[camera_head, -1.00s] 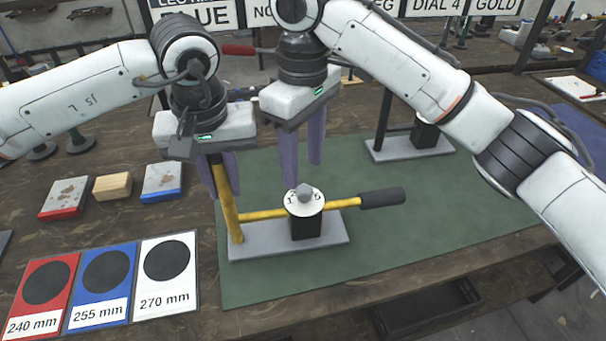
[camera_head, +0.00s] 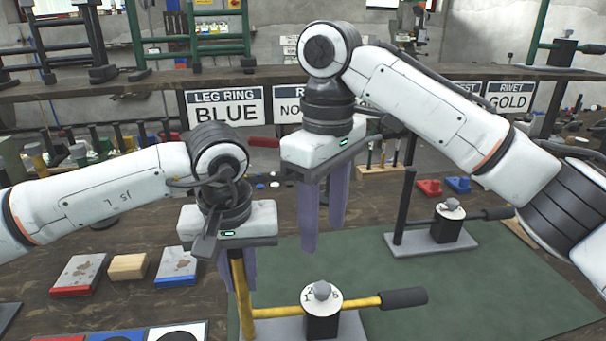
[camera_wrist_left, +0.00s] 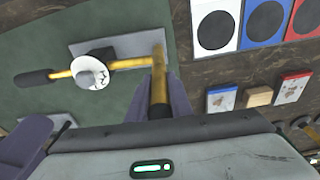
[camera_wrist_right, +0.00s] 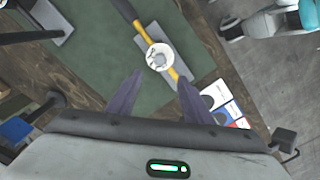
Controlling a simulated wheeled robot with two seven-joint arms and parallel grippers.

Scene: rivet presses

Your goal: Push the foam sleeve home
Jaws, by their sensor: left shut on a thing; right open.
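The near press has a yellow post (camera_head: 243,292), a yellow lever (camera_head: 361,303) and a white dial (camera_head: 311,298) with a grey knob. The dark foam sleeve (camera_head: 404,298) sits around the lever's right end, with bare yellow between it and the dial. It also shows in the left wrist view (camera_wrist_left: 33,78) and at the top of the right wrist view (camera_wrist_right: 124,8). My left gripper (camera_head: 238,272) is shut on the yellow post; its lower fingers are partly hidden. My right gripper (camera_head: 323,235) is open and empty, above and behind the dial, apart from the sleeve.
Red, wooden and blue blocks (camera_head: 128,267) lie left. Signs (camera_head: 226,106) line the shelf. The mat right of the sleeve is clear.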

